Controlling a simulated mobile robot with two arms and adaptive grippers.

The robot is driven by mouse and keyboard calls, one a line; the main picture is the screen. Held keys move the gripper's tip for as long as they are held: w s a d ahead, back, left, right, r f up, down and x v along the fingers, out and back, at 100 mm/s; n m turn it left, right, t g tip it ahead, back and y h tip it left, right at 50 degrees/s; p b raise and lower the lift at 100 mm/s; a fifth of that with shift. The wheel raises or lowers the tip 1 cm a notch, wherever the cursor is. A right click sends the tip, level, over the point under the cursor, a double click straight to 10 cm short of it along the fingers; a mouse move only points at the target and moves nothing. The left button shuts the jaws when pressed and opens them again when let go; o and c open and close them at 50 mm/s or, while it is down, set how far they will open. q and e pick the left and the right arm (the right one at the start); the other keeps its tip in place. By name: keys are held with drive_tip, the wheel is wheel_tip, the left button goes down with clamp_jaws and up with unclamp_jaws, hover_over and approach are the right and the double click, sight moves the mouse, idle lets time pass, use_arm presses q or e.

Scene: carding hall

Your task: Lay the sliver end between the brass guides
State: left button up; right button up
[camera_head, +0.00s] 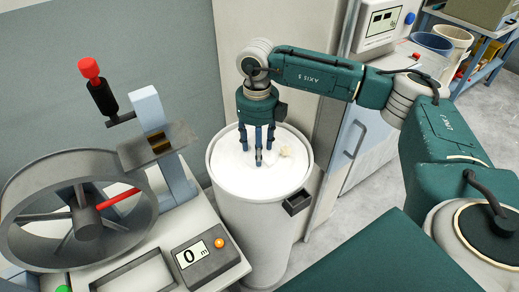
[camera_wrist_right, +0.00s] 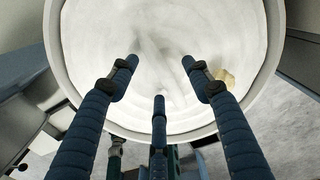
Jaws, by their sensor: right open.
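The sliver end looks like a small cream tuft (camera_head: 286,151) on the white fill of the tall can (camera_head: 258,196). I cannot tell whether the fingertips touch the white fill. The brass guides (camera_head: 160,143) sit in the grey bracket beside the wheel. My left gripper is out of view.
A large grey wheel (camera_head: 28,232) and a red-knobbed lever (camera_head: 96,88) stand on the bench at left. A counter box (camera_head: 205,255) reads 0 m. A cabinet (camera_head: 366,135) stands behind my right arm. Bins (camera_head: 452,42) are at the far right.

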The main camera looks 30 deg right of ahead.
drive_tip(key=c, duration=1.1)
drive_tip(key=shift+c, duration=0.2)
